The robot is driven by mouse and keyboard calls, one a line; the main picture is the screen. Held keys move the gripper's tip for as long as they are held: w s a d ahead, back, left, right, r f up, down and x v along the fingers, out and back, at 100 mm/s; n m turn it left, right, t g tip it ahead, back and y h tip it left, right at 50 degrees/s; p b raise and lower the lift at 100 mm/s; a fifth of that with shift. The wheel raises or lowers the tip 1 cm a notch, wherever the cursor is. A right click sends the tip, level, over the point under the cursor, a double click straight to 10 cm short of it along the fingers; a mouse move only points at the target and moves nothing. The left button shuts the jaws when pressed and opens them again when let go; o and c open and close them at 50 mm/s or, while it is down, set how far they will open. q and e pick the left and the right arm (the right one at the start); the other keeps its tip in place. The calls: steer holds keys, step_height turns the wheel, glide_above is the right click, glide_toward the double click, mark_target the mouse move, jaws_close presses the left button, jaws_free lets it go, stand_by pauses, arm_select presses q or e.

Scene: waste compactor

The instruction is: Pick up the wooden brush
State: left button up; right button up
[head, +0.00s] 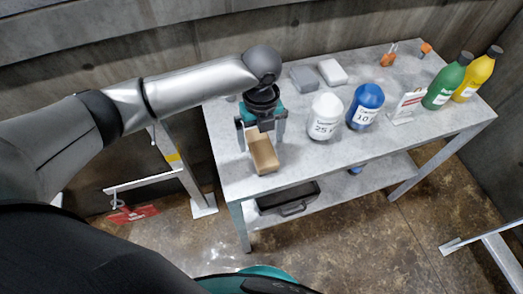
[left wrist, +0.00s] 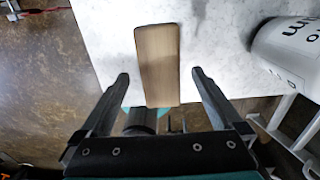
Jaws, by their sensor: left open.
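The wooden brush (head: 263,154) lies on the grey table near its left end. It is a light brown rectangular block in the head view, and its flat wooden top (left wrist: 158,62) fills the middle of the left wrist view. My left gripper (head: 261,136) is open above the brush, pointing down, with one finger on each side. In the left wrist view the two fingers (left wrist: 160,78) stand apart with the brush between and beyond them. I see no contact between the fingers and the brush. My right gripper is not in view.
A white bottle (head: 325,117) stands close to the right of the brush, with a blue bottle (head: 366,106) beside it. Green (head: 446,82) and yellow (head: 477,75) bottles stand at the right end. The table's front left (head: 240,182) is bare.

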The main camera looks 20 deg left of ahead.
mark_target(261, 146)
arm_select(q)
step_height(261, 146, down, 4)
steer(key=shift+f+b, duration=0.2)
steer(key=shift+b, duration=0.4)
jaws_close()
step_height(261, 146, up, 20)
steer(key=p, duration=0.5)
steer(key=s+a+r+n, duration=0.2)
steer(key=n, duration=1.2)
steer(key=s+a+r+n, duration=0.2)
steer(key=s+n, duration=0.1)
steer(key=n, duration=1.2)
steer(key=shift+s+b, duration=0.15)
steer(key=shift+b, duration=0.25)
